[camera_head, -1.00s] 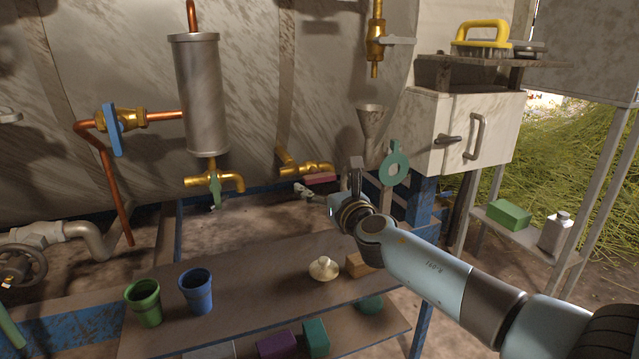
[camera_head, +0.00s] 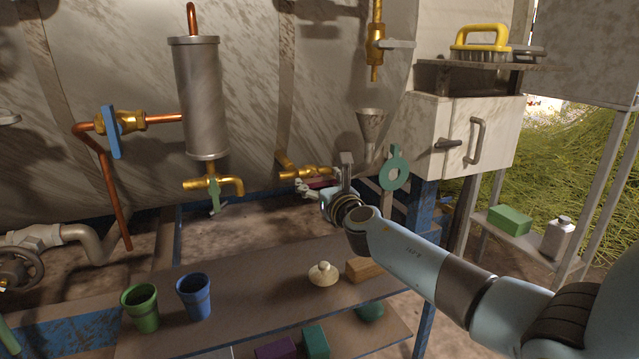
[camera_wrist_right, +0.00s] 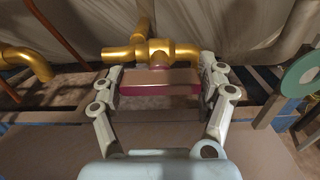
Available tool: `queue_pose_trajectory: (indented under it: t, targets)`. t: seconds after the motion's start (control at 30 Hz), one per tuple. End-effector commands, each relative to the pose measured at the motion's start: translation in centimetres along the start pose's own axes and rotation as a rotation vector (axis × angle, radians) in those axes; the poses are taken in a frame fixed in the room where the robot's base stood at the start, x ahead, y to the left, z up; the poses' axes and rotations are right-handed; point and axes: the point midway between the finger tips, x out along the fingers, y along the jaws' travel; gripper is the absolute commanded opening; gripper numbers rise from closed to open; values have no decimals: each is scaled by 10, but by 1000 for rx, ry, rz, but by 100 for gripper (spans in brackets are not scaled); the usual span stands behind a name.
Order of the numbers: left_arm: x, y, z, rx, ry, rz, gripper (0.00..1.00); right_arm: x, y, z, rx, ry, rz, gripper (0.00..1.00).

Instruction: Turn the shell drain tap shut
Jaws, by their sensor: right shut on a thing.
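A brass tap (camera_head: 305,172) with a dark red bar handle (camera_head: 319,184) sits low on the big vessel's wall. In the right wrist view the brass tap body (camera_wrist_right: 150,52) is above the red handle (camera_wrist_right: 158,82), which lies crosswise. My right gripper (camera_head: 324,180) is shut on the red handle, with one finger at each end of it in the wrist view. Another brass tap (camera_head: 212,184) with a green lever (camera_head: 214,200) hangs under the grey cylinder (camera_head: 200,98). I cannot tell from the pictures which one is named the shell drain tap. My left gripper is not in view.
A green ring (camera_head: 396,167) and a funnel (camera_head: 370,126) stand just right of the gripper. A bench (camera_head: 245,290) below holds a green cup (camera_head: 141,306), a blue cup (camera_head: 195,297), a pale knobbed lid (camera_head: 323,274) and a wooden block (camera_head: 362,269).

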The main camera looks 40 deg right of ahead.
Motion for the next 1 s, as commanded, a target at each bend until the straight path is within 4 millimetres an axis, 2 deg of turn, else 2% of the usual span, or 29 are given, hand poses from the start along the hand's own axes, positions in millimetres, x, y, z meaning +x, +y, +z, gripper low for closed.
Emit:
queue_pose_trajectory:
  t: [0.33,0.53,0.73,1.0]
  targets:
    - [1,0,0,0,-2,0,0,0,0,-1,10,1,1,41]
    - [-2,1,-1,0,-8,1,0,0,0,-1,73,1,1,41]
    - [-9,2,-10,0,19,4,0,0,0,-2,209,2,0,41]
    - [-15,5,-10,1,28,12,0,0,0,-3,460,2,0,41]
